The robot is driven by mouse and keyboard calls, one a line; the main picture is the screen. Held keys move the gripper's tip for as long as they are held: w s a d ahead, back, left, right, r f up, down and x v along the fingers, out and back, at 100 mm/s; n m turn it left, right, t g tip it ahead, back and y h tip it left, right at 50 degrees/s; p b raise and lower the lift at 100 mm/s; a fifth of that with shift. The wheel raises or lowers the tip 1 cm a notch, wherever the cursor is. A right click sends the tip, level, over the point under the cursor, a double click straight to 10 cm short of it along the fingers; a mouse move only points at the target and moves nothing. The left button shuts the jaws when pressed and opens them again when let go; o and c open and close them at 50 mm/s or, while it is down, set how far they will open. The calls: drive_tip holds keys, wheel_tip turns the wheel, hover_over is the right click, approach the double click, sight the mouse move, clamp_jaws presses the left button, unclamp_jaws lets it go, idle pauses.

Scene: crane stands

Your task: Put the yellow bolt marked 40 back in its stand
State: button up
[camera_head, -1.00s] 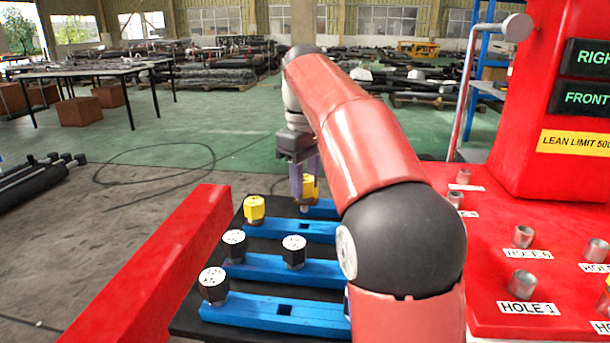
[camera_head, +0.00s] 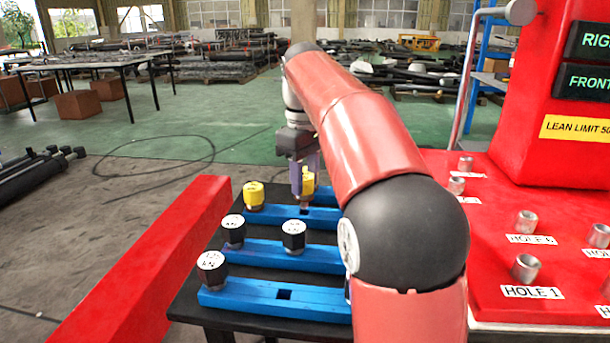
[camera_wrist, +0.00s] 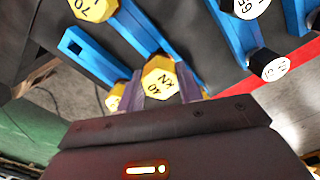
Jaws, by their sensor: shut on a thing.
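My gripper (camera_head: 306,186), with purple fingers, is shut on the yellow bolt marked 40 (camera_wrist: 160,80). The bolt is upright, and its yellow head also shows between the fingers in the head view (camera_head: 308,184). A short length of its shank shows below the head, at the blue stand bar (camera_head: 270,214) that bears another yellow bolt (camera_head: 253,194) at its left end. I cannot tell whether the shank's tip is in a hole. The wrist view shows that other yellow bolt, marked 70 (camera_wrist: 94,8), and a further yellow bolt (camera_wrist: 115,97) beside the left finger.
Nearer blue bars hold black bolts with white tops (camera_head: 293,236), (camera_head: 212,268). The front bar (camera_head: 245,298) has an empty square hole. A red beam (camera_head: 150,265) lies left of the black table, and a red crane base (camera_head: 500,265) with labelled metal holes stands right.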

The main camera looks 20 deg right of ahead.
sight(305, 190)
drive_tip(key=shift+f+b, duration=0.85)
drive_tip(key=shift+f, duration=0.75)
drive_tip(key=o, duration=1.1)
drive_tip(key=shift+r, duration=0.15)
wheel_tip(305, 190, up, 5)
drive_tip(key=p, duration=0.5)
drive_tip(key=shift+p, duration=0.4)
